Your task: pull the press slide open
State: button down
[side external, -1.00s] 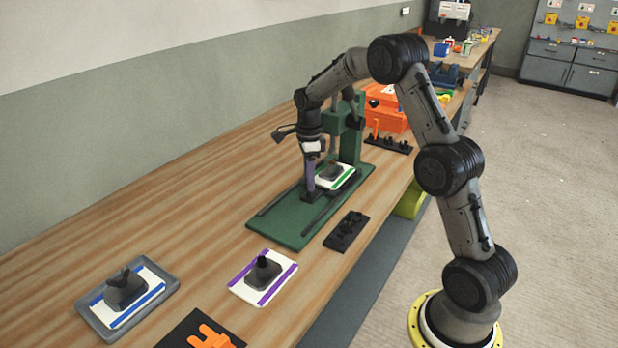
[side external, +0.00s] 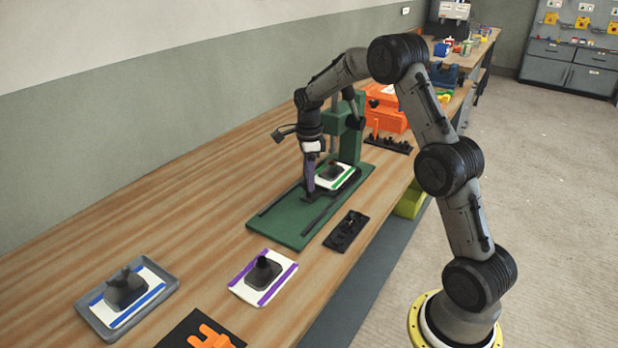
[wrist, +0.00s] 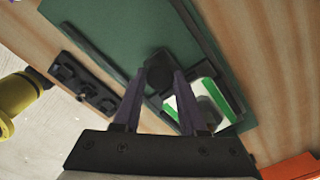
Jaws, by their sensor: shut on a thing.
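The green press (side external: 282,226) stands on the wooden bench, with its base plate and two dark rails towards the camera. Its dark slide (side external: 352,181) carries a white board with green stripes (side external: 345,176) and a dark grey mould (side external: 335,171). The slide lies partly under the press head. My gripper (side external: 309,190) points down at the front end of the slide.
A black rack (side external: 346,231) lies right of the press. A purple-striped board with a mould (side external: 264,277) and a grey tray with a blue-striped board (side external: 160,298) lie in front. An orange box (side external: 386,108) stands behind. Bare bench lies left of the press.

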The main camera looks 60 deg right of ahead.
jog(key=a, duration=1.3)
jog(key=shift+a+r, duration=0.1)
jog(key=shift+a, duration=0.1)
jog(key=shift+c, duration=2.2)
grip_release()
notch_tip(320, 180, up, 14)
